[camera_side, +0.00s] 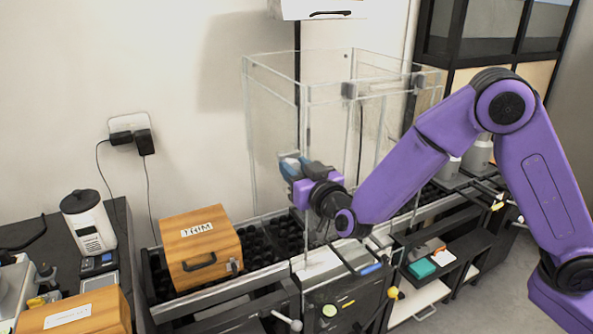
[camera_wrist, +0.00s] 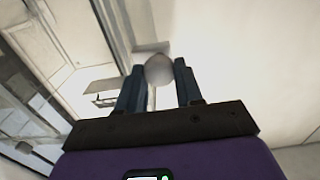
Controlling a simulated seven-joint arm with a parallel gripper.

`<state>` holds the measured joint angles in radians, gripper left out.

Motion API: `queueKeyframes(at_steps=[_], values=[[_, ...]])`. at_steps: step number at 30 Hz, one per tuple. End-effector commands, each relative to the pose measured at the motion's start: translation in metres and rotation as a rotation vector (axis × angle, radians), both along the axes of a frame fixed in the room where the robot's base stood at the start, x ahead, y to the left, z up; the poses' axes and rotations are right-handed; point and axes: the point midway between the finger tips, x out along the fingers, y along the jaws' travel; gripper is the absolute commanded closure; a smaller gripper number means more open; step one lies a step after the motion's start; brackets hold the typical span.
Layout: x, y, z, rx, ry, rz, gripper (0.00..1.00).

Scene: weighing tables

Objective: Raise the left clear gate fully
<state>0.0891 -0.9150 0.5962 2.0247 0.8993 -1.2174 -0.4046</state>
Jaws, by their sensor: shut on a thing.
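The clear gate (camera_side: 277,135) is a see-through panel on the left part of a tall clear enclosure (camera_side: 325,97) in the side view. Its exact edges and how high it stands are hard to tell. My gripper (camera_side: 290,166) is at the front of this panel, pointing up and to the left. In the wrist view, my gripper (camera_wrist: 159,72) is shut on a round pale grey knob (camera_wrist: 159,69) between its two blue fingers. In the side view the knob is hidden by the fingers.
A wooden box labelled TRIM (camera_side: 201,246) stands left of my gripper on a dark rail bench. A white wall box (camera_side: 318,9) hangs above the enclosure. Black adapters (camera_side: 132,139) with cables sit on the wall. A shelf with a teal item (camera_side: 421,268) is at lower right.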

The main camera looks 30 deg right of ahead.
Motion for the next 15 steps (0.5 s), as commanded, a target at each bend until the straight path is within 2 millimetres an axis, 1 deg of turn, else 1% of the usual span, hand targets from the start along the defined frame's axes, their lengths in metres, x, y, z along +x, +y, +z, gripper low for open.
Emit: queueKeyframes(at_steps=[1,2,3,4,5,15], values=[[0.0008,0.0000,0.0068,0.008,-0.019,-0.003,1.00],[0.0008,0.0001,0.0070,0.008,-0.019,-0.003,1.00],[0.0009,0.0001,0.0073,0.009,-0.020,-0.003,0.55],[0.0010,0.0001,0.0073,0.009,-0.020,-0.003,0.45],[0.0010,0.0001,0.0070,0.009,-0.020,-0.003,0.41],[-0.0021,0.0006,0.0041,0.005,-0.012,-0.001,0.41]])
